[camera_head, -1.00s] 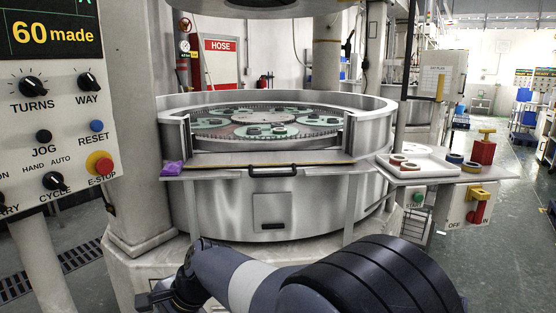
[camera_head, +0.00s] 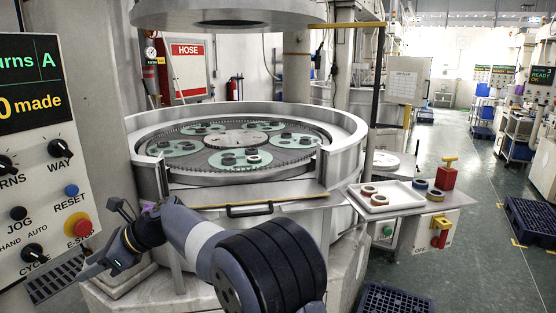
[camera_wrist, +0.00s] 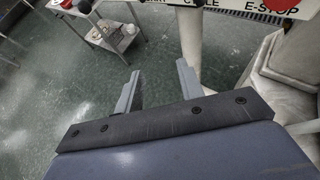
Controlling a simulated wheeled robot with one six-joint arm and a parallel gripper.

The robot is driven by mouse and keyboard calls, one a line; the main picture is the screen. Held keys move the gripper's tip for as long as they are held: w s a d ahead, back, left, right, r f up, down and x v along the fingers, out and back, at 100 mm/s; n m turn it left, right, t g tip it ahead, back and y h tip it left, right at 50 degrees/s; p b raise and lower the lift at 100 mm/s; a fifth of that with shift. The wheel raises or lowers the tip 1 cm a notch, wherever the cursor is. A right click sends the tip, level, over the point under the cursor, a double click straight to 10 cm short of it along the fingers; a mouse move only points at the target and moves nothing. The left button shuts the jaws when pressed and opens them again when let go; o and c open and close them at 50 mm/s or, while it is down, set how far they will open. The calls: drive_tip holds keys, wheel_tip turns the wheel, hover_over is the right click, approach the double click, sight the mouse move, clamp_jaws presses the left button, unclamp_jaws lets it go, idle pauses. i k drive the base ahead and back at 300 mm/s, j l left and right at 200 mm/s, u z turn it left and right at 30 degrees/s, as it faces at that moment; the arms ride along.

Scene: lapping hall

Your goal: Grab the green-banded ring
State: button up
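I cannot make out a green band on any ring. Two reddish-brown rings (camera_head: 379,199) lie in a white tray (camera_head: 405,207) on the side shelf. A blue ring (camera_head: 420,184) and a yellow-orange ring (camera_head: 436,194) lie at the tray's right. Small dark and pale rings (camera_head: 253,158) sit on green carriers (camera_head: 229,161) in the round lapping machine. My gripper (camera_wrist: 158,68) is open, its two fingers apart with nothing between them. In the head view it is at the lower left, beside the control panel, far from the tray.
A control panel (camera_head: 40,190) with knobs and a red E-stop stands at the left. The machine's front has a black handle (camera_head: 249,209). Dark pallets (camera_head: 530,221) lie on the right floor; the aisle between is open.

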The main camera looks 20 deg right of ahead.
sight(254, 160)
drive_tip(key=i+z, duration=0.2)
drive_tip(key=z, duration=0.2)
drive_tip(key=i+j+z, duration=0.15)
drive_tip(key=z, duration=0.25)
drive_tip(key=i+j+z, duration=0.15)
drive_tip(key=z, duration=0.25)
drive_tip(key=i+j+z, duration=0.35)
drive_tip(key=i+j, duration=0.15)
drive_tip(key=j, duration=0.2)
drive_tip(key=i+j+z, duration=0.15)
drive_tip(key=i+j, duration=0.2)
drive_tip(key=j, duration=0.3)
